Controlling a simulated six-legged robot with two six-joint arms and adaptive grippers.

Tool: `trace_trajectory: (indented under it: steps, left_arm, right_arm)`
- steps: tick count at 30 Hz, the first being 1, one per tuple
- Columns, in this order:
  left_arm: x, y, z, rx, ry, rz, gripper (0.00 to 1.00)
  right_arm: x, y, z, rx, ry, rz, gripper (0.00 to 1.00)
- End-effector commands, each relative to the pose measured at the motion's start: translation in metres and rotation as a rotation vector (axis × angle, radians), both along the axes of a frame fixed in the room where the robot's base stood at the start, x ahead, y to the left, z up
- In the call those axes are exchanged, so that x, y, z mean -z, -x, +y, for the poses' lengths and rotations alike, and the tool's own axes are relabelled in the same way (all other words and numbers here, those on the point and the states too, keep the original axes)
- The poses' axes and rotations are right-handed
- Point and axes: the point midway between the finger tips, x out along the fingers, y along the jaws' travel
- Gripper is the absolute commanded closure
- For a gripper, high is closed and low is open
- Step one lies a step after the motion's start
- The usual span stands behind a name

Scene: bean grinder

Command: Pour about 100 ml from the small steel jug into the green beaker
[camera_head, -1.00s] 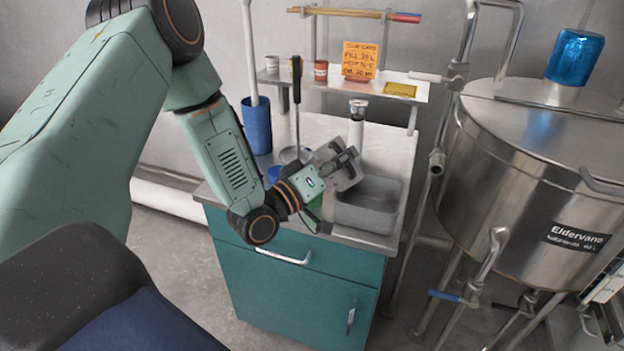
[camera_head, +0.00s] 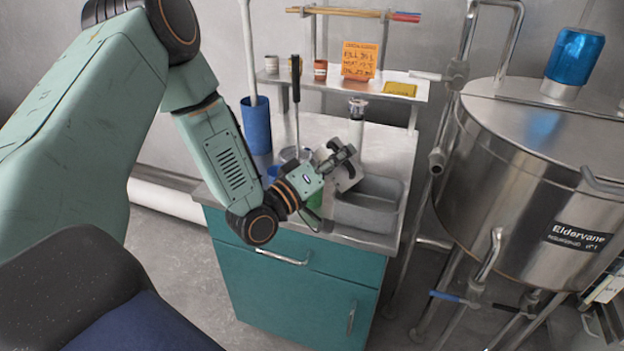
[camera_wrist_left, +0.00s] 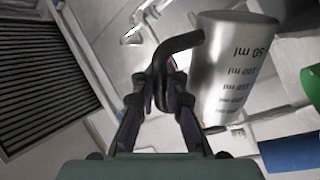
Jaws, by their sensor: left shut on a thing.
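The small steel jug (camera_head: 349,178) is held tilted above the front of the bench, just left of a grey basin. In the left wrist view the steel jug (camera_wrist_left: 226,72) shows printed ml marks and a dark curved handle. My left gripper (camera_head: 341,158) is shut on that handle; its fingers (camera_wrist_left: 163,98) close around it in the wrist view. The green beaker (camera_head: 315,201) stands on the bench below and left of the jug, partly hidden by my gripper. A green edge (camera_wrist_left: 313,88) shows at the right of the wrist view. The liquid cannot be seen.
The grey basin (camera_head: 366,216) sits at the bench's front right. A tall blue container (camera_head: 257,126) and a blue vessel (camera_head: 273,172) stand to the left. A shelf (camera_head: 345,84) with small jars is behind. A large steel kettle (camera_head: 540,175) stands right.

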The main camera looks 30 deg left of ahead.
Motion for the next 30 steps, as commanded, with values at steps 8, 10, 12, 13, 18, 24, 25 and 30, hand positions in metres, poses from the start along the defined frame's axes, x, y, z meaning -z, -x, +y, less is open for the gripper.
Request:
trace_trajectory:
  steps: [8,10,12,13,18,24,25,30]
  left_arm:
    - [-0.0004,-0.0012,0.0019,0.001,0.037,0.0,1.0]
    - [-0.0004,-0.0011,0.0025,0.0,0.046,0.001,1.0]
    - [-0.0005,-0.0011,0.0032,0.001,0.056,0.002,1.0]
    - [-0.0004,-0.001,0.0035,0.001,0.06,0.002,1.0]
    - [-0.0002,-0.0002,0.0052,0.002,0.082,0.005,1.0]
    - [-0.0002,0.0019,0.0048,0.003,0.088,0.005,1.0]
    - [-0.0001,0.0028,0.0037,0.004,0.088,0.006,1.0]
    - [-0.0002,0.0049,0.003,0.004,0.096,0.004,1.0]
  right_arm:
    - [0.0029,0.0,0.0,0.0,0.0,0.0,0.6]
    - [0.0033,0.0,0.0,0.0,0.0,0.0,0.6]
    - [0.0039,0.0,0.0,0.0,0.0,0.0,0.6]
    - [0.0041,0.0,0.0,0.0,0.0,0.0,0.6]
    - [0.0053,0.0,0.0,0.0,0.0,0.0,0.6]
    - [0.0055,0.0,0.0,0.0,0.0,0.0,0.6]
    - [0.0055,0.0,0.0,0.0,0.0,0.0,0.6]
    - [0.006,0.0,0.0,0.0,0.0,0.0,0.6]
